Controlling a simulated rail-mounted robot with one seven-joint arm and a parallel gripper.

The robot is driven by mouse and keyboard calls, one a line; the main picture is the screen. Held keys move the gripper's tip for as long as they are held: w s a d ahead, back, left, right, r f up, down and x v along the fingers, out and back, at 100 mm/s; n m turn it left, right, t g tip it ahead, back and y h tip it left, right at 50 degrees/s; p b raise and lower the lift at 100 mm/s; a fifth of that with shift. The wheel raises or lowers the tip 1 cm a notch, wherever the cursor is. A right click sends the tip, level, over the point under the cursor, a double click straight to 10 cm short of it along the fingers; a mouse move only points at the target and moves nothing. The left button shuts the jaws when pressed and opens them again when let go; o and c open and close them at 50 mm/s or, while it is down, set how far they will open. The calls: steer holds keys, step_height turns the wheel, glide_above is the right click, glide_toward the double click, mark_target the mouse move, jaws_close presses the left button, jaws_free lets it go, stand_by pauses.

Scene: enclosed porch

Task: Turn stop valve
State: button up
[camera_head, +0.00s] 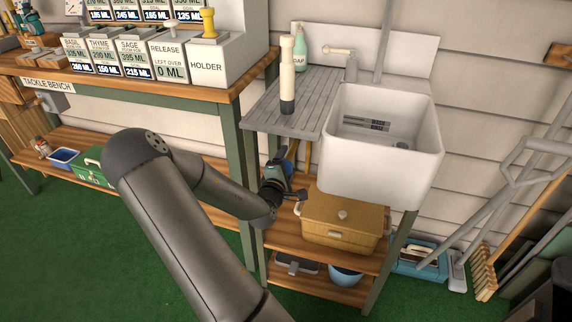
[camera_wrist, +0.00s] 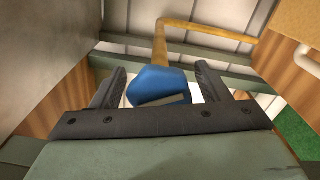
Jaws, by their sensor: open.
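The stop valve's blue handle (camera_wrist: 160,86) sits between the two dark fingers of my gripper (camera_wrist: 162,74) in the wrist view. The gripper is open, with a finger on each side of the handle. A gap shows on the left and right; contact is not visible. A brass-coloured pipe (camera_wrist: 160,45) rises behind the handle and bends right. In the head view my gripper (camera_head: 279,180) is under the grey slatted counter, left of the sink, above the wooden shelf.
The white sink (camera_head: 385,140) and slatted counter (camera_head: 298,100) are above the arm's end. A wicker basket (camera_head: 342,220) stands close on the right on the shelf. A green table leg (camera_head: 238,185) is near my forearm. The left bench (camera_head: 150,92) holds labelled containers.

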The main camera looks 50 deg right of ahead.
steer(key=c, duration=1)
steer(key=shift+o, duration=0.2)
steer(key=shift+m, duration=0.3)
steer(key=shift+m+b, duration=1.5)
steer(key=shift+m, duration=1.2)
steer(key=o, duration=1)
steer(key=shift+c, duration=0.2)
steer(key=shift+a, duration=0.15)
